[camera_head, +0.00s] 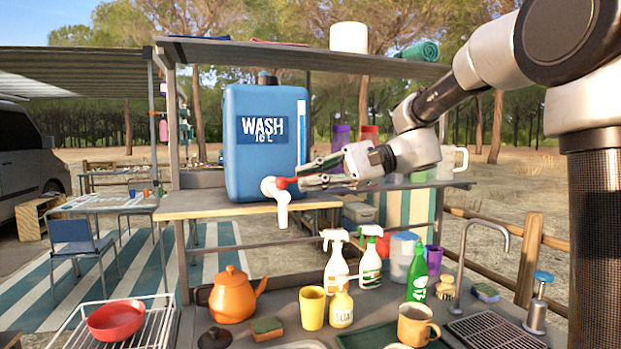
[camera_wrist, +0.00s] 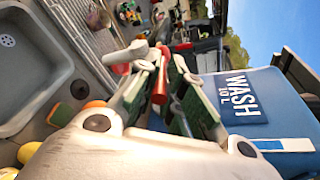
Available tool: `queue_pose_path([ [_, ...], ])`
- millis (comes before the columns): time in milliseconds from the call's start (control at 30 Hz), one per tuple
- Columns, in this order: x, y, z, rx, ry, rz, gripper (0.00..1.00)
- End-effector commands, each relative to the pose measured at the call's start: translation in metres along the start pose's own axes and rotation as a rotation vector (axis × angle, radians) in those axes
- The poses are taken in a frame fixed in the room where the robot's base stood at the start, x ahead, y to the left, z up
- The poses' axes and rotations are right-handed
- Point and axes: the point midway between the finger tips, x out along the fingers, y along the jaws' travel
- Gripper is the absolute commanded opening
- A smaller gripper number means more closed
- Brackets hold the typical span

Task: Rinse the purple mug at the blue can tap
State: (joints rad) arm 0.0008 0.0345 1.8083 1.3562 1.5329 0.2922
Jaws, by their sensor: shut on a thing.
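The blue can (camera_head: 266,165), marked "WASH 10 L", stands on a wooden shelf. Its white tap (camera_head: 282,208) points down and has a red lever (camera_head: 284,183). My gripper (camera_head: 305,178) reaches in from the right and is shut on the red lever, which also shows between the fingers in the wrist view (camera_wrist: 160,86). I see no stream of water under the spout. A purple cup (camera_head: 434,259), probably the purple mug, stands at the right of the counter behind the green bottle. It is partly hidden, and I cannot make out a handle.
Below the tap, the counter holds an orange teapot (camera_head: 234,295), a yellow cup (camera_head: 312,307), spray bottles (camera_head: 335,260), a green bottle (camera_head: 418,274) and a tan mug (camera_head: 416,324). A metal faucet (camera_head: 462,238) rises at the right. A red bowl (camera_head: 116,320) sits on a rack.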

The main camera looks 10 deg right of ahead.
Motion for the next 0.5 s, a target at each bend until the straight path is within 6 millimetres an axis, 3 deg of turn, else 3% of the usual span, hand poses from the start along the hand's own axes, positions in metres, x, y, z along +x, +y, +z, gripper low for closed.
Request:
queue_pose_path([
  [300, -0.001, 0.008, 0.013, 0.049, 0.192, -0.119, 0.00],
  [500, -0.001, 0.009, 0.013, 0.057, 0.218, -0.137, 0.00],
])
